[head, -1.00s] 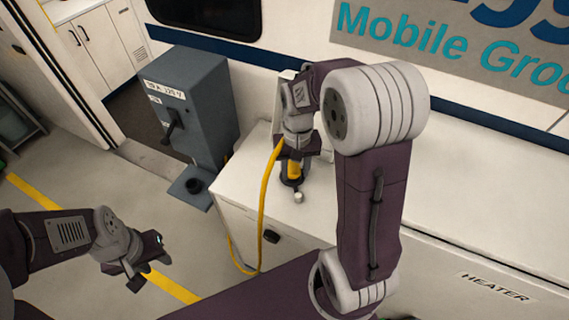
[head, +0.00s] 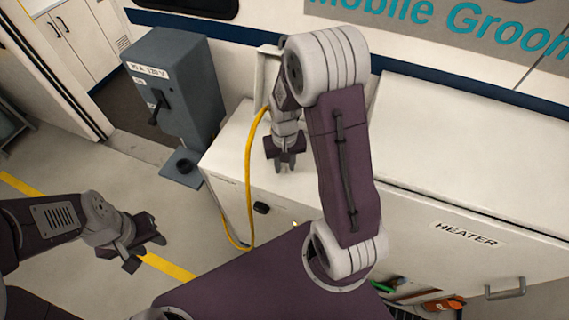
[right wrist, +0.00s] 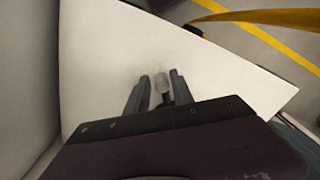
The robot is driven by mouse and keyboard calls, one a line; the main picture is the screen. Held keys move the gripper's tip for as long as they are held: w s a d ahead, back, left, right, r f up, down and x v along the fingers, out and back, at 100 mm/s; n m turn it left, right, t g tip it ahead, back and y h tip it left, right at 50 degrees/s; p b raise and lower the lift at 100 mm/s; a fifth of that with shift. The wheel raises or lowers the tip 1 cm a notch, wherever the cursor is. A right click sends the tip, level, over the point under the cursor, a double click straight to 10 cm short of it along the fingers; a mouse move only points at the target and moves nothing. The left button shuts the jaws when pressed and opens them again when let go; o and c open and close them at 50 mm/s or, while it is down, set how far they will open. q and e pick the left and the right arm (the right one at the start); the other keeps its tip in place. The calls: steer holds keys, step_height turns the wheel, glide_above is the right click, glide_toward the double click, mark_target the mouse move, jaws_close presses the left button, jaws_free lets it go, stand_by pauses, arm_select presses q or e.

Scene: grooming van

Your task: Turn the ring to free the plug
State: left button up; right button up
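The yellow cable (head: 247,185) loops from the floor up the side of the white cabinet to behind my right wrist; it also crosses the top of the right wrist view (right wrist: 260,16). The plug and ring are hidden behind my right gripper in the head view. My right gripper (head: 285,167) points down at the cabinet top. In the right wrist view its fingers (right wrist: 160,92) stand apart, with a small pale knob (right wrist: 162,84) between them. I cannot tell whether they touch it. My left gripper (head: 146,252) is open and empty above the floor at left.
A grey power box (head: 172,90) with a lever stands left of the white cabinet (head: 228,163). A dark latch (head: 261,208) is on the cabinet's front. A low unit marked HEATER (head: 465,234) lies at right.

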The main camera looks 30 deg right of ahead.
steer(key=shift+w, duration=0.1)
jaws_close()
steer(key=shift+w+a+f, duration=0.1)
steer(key=shift+w, duration=0.25)
stand_by(0.7)
